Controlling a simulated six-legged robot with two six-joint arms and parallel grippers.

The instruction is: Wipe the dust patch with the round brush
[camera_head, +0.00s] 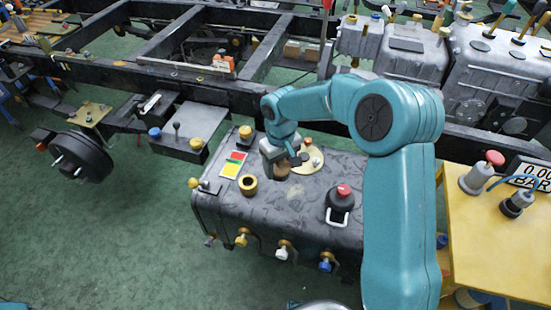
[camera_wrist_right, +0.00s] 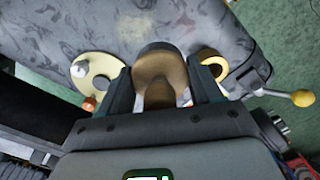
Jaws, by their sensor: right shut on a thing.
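My right gripper (camera_head: 284,166) is over the top of the grey tank. It is shut on the round brush (camera_head: 282,173), a brown piece mostly hidden by the fingers in the head view. In the right wrist view the brush (camera_wrist_right: 160,70) shows its brown rounded body between the two fingers (camera_wrist_right: 162,88). The dust patch (camera_wrist_right: 134,27) is a faint tan smear on the dark tank top, just beyond the brush. In the head view a faint patch (camera_head: 296,191) shows beside the gripper. Whether the brush touches the surface I cannot tell. My left gripper is not in view.
The tank top (camera_head: 285,222) carries a yellow ring (camera_head: 248,185), a cream disc (camera_head: 312,159), a red-and-green card (camera_head: 233,165) and a red-knobbed black fitting (camera_head: 341,198). Dark chassis rails (camera_head: 180,77) run behind. A yellow table (camera_head: 500,245) stands at right.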

